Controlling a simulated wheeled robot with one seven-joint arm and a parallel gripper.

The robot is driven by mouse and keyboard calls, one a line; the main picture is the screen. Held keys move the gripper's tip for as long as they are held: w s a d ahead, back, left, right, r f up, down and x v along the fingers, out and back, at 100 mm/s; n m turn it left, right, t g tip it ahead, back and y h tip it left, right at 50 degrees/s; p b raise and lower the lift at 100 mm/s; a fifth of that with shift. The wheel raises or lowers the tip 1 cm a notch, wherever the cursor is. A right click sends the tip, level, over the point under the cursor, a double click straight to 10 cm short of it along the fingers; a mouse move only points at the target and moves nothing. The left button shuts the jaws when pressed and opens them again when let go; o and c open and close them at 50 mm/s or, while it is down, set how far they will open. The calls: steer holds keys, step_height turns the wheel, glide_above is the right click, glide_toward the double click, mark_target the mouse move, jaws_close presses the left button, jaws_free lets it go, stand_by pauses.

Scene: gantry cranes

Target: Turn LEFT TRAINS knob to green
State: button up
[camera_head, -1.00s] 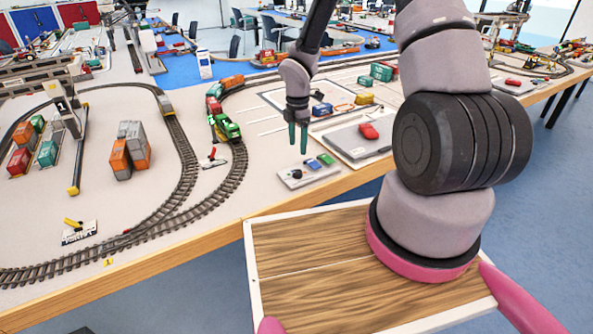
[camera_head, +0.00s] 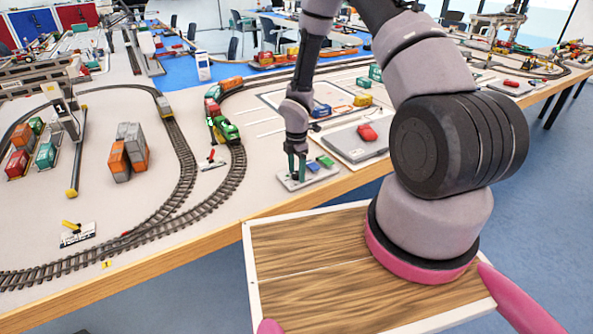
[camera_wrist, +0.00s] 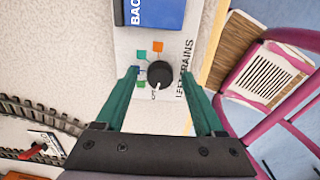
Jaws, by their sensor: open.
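The LEFT TRAINS knob (camera_wrist: 159,74) is round and black in the wrist view, on a pale control panel (camera_wrist: 127,48). Its white pointer mark points down toward small lettering that looks like OFF. In the head view my gripper (camera_head: 297,170) is down at the panel and hides the knob.
A blue BACK button (camera_wrist: 155,12) is just above the knob in the wrist view. Train track (camera_head: 222,185) and a red-handled lever (camera_head: 211,160) lie left of the panel. A grey box with a red top piece (camera_head: 367,133) stands to its right. The wooden table edge is in front.

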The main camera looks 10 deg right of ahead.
jaws_close()
steer(key=shift+m, duration=0.3)
steer(key=m, duration=0.3)
steer(key=shift+m, duration=2)
jaws_free()
